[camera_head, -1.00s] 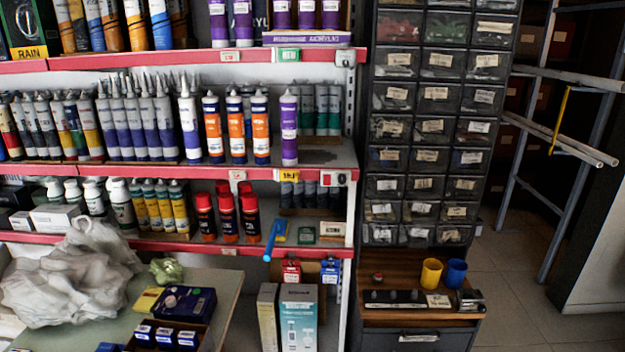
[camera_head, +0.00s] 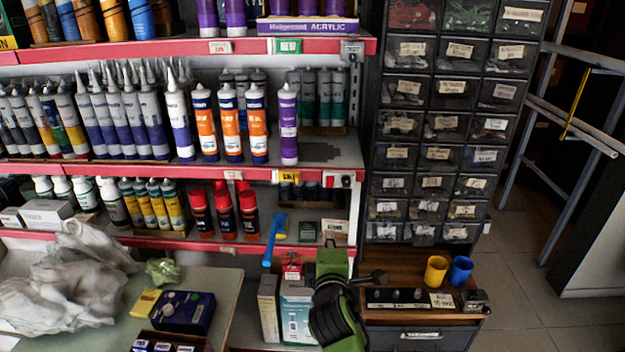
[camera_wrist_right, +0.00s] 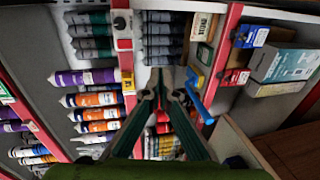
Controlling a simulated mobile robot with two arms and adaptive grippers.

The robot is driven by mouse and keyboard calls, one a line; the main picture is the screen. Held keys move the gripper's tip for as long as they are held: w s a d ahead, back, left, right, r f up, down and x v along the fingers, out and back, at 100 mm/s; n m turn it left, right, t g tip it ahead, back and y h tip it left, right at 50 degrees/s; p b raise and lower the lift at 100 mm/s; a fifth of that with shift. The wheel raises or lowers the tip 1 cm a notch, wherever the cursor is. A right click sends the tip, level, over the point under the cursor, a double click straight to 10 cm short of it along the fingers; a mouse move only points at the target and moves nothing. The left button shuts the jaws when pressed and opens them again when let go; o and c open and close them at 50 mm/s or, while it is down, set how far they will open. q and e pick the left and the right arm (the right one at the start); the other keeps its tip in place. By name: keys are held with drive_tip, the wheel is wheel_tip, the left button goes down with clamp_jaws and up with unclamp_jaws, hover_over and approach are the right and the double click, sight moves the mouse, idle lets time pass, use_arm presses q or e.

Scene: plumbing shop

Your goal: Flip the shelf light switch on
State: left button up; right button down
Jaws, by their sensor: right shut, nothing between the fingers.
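A small white switch box with a red spot (camera_head: 341,180) sits on the right end of the middle shelf's red front edge. It also shows at the top of the right wrist view (camera_wrist_right: 122,31), apart from my fingers. Its on or off position is too small to tell. My right gripper (camera_head: 338,300), green and black, is at the bottom middle of the head view, below the switch. In the right wrist view its two fingers (camera_wrist_right: 167,85) are shut and empty, pointing toward the shelves. My left gripper is not in view.
Shelves of tubes and cans (camera_head: 230,135) fill the left. A blue hook-like piece (camera_head: 272,240) sticks out from the lower shelf near my right gripper. A drawer cabinet (camera_head: 440,130) stands at right, with yellow (camera_head: 436,269) and blue cups below. Floor at far right is clear.

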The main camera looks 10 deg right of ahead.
sight(330, 186)
drive_tip(key=shift+t, duration=0.3)
drive_tip(key=r, duration=0.5)
drive_tip(key=shift+w+d+r, duration=0.15)
drive_tip(key=shift+w+r, duration=0.1)
drive_tip(key=shift+r, duration=0.15)
drive_tip(key=p+x, duration=0.2)
drive_tip(key=x, duration=1.2)
drive_tip(key=shift+d+p, duration=0.2)
drive_tip(key=shift+p, duration=0.2)
drive_tip(key=shift+f+b, duration=0.15)
drive_tip(key=shift+b, duration=0.2)
drive_tip(key=shift+w+t+h+b, duration=0.2)
drive_tip(key=shift+t+h+b, duration=0.1)
drive_tip(key=shift+b, duration=0.75)
drive_tip(key=shift+d, duration=0.1)
